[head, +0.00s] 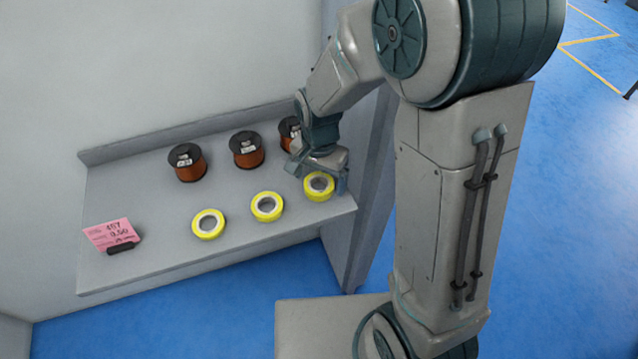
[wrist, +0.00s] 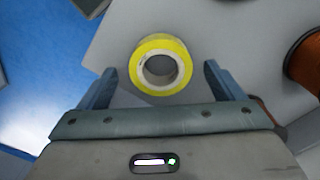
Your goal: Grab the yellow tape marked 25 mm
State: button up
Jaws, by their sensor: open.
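Three yellow tape rolls lie flat in a row along the front of the shelf in the head view: a left roll (head: 208,232), a middle roll (head: 276,215) and a right roll (head: 328,190). Their width markings are too small to read, so I cannot tell which is marked 25 mm. My gripper (head: 325,182) is at the right roll. In the wrist view my gripper (wrist: 158,88) is open, and one yellow roll (wrist: 174,43) sits just ahead of and partly between the fingertips. It is not gripped.
The grey shelf (head: 160,250) carries three copper wire spools behind the tapes: a left spool (head: 188,170), a middle one (head: 247,155) and a right one (head: 286,135) partly hidden by my arm. A pink card (head: 108,234) stands at the left. A side panel (head: 352,235) borders the right end.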

jog(key=shift+f, duration=0.75)
jog(key=c, duration=1.1)
